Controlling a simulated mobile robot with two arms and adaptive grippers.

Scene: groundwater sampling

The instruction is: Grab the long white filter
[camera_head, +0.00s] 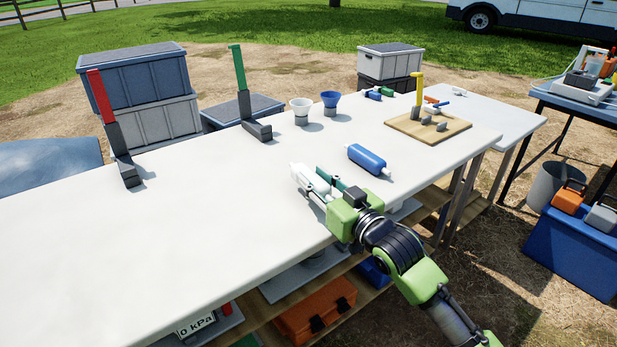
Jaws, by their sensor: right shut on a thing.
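The long white filter (299,173) lies at the middle of the white table (180,220), partly hidden by the fingers around it. My right gripper (318,178) reaches in from the lower right and is shut on the white filter. One dark finger is on the left side and one green-tinted finger on the right. I cannot tell whether the filter touches the tabletop. A blue filter-like cylinder (367,159) lies just to the right, apart from the gripper. My left gripper is out of view.
Red (101,98) and green (238,68) upright handles stand on dark bases along the back edge. A white cup (301,111) and blue cup (330,103) stand behind. A wooden board (400,128) with a yellow handle is at the right. The left tabletop is clear.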

